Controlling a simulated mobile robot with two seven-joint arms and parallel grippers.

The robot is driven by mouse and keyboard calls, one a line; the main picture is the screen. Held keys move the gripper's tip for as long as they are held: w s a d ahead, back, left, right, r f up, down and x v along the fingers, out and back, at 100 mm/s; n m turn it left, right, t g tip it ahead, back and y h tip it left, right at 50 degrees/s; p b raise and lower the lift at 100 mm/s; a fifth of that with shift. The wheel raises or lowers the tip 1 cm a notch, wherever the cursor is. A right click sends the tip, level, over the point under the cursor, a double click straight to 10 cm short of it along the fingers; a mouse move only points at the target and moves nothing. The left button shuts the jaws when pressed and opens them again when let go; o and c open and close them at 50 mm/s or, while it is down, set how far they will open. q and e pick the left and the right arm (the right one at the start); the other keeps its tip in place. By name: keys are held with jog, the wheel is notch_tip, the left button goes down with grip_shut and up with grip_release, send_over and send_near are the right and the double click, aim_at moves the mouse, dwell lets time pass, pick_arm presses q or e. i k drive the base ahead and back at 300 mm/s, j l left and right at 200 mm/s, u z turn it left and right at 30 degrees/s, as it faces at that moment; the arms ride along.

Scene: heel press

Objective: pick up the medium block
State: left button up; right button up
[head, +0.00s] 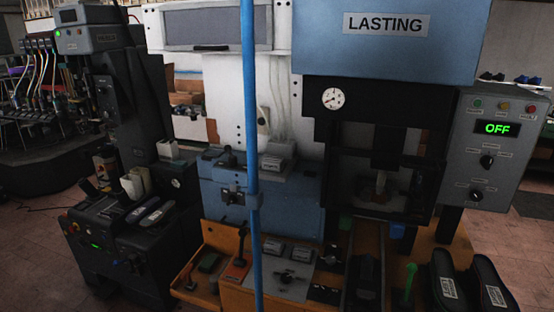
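I cannot tell for certain which thing is the medium block. Two small grey block-like pieces, a left one (272,251) and a right one (301,256), sit at the back of a grey plate (265,282) on the orange bench (236,296). A dark greenish block-like piece (209,262) lies in the bench's left part. Any size marks are too small to read. Neither of my grippers shows in the head view.
A blue upright pole (250,120) crosses the view. The LASTING press (384,50) stands behind the bench; its control box (494,150) reads OFF. Black shoe-shaped pieces with labels (455,280) lie at right. A dark machine (120,245) stands left. Floor (533,240) shows at right.

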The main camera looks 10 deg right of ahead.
aim_at(272, 163)
jog(key=i+j+z, duration=0.2)
jog(key=i+j, duration=0.15)
jog(key=i+j+z, duration=0.25)
jog(key=j, duration=0.35)
jog(key=i, duration=0.1)
